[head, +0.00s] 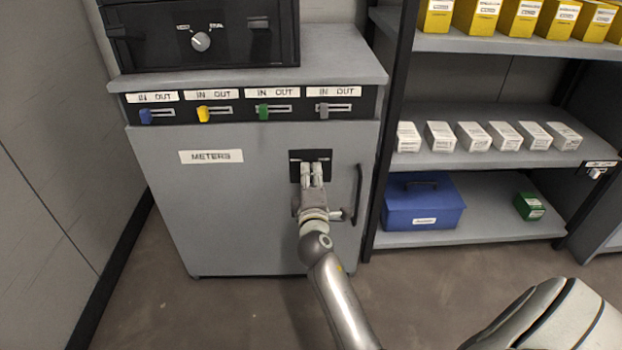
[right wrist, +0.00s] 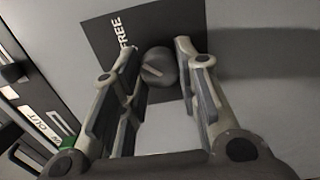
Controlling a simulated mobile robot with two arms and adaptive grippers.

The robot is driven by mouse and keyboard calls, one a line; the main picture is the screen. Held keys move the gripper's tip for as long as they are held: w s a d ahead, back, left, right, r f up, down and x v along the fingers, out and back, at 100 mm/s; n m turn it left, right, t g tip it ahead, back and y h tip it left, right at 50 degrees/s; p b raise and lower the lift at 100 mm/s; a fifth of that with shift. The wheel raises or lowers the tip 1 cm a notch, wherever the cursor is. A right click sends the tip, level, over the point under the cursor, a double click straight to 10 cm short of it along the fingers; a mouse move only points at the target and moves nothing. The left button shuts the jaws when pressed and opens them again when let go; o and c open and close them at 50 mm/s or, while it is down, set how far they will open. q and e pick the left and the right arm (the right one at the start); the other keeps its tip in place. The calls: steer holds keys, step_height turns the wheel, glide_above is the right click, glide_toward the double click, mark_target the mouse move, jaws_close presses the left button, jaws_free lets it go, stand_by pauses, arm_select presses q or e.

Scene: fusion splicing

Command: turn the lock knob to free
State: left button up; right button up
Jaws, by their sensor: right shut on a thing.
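The lock knob (right wrist: 158,70) is a dark round knob with a pale line mark, on a black plate (right wrist: 98,28) lettered FREE on one side. The mark lies at a slant; I cannot tell whether it points at FREE. In the head view the plate (head: 323,156) is on the grey METERS cabinet door, and my gripper hides the knob. My right gripper (head: 312,168) is at the plate, its fingers shut on the knob from both sides, as the right wrist view shows (right wrist: 157,68). My left gripper is not in view.
The grey cabinet (head: 230,220) has a door handle (head: 357,195) just right of my gripper. Above are several IN/OUT sliders, and a black unit (head: 150,48) with a dial (head: 201,41). A shelf rack with boxes and a blue case (head: 423,205) stands to the right.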

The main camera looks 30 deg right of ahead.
stand_by(0.3)
steer(key=o, duration=1)
steer(key=shift+o, duration=0.2)
steer(key=v, duration=0.7)
steer(key=shift+s, duration=0.25)
steer(key=shift+a, duration=0.15)
